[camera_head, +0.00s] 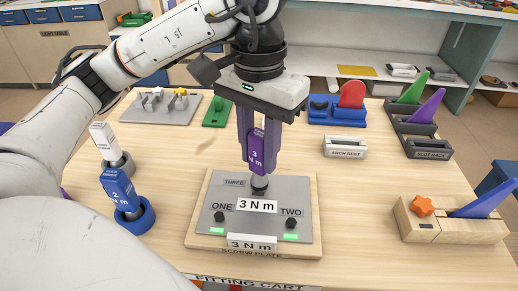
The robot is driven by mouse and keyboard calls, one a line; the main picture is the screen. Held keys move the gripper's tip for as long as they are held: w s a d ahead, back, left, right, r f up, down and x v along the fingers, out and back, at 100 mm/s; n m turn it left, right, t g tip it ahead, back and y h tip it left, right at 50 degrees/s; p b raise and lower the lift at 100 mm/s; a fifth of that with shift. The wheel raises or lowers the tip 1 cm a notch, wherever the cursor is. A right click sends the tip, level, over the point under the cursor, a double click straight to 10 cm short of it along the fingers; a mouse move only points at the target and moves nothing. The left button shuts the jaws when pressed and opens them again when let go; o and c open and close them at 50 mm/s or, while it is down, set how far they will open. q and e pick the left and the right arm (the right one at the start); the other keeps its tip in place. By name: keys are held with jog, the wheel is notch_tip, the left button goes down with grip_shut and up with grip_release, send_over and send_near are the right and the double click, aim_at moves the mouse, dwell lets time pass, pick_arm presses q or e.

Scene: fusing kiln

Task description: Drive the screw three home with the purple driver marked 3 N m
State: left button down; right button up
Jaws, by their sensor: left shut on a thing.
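My left gripper (258,152) is shut on the purple driver (256,150) marked 3 N m. It holds the driver upright over the back middle of the screw plate (197,215). The driver's grey lower end (260,184) is beside the label THREE (234,183). Screw three is hidden under it, and I cannot tell whether they touch. Black screws stand at ONE (219,216) and TWO (291,223), each with a green strip in front. Signs reading 3 N m lie on the plate's middle and front edge. My right gripper is not in view.
A blue 2 N m driver (120,190) and a white driver (104,142) stand in round holders at left. A grey fixture (160,108), blue rack (338,116), brex rest block (345,147) and wooden block (440,225) surround the plate.

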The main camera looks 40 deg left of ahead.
aim_at(259, 134)
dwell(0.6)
pick_arm(q)
jog(key=shift+r+p, duration=0.4)
jog(key=shift+p, duration=0.1)
jog(key=shift+r+p, duration=1.75)
jog(key=shift+r, duration=0.35)
jog(key=shift+f, duration=0.1)
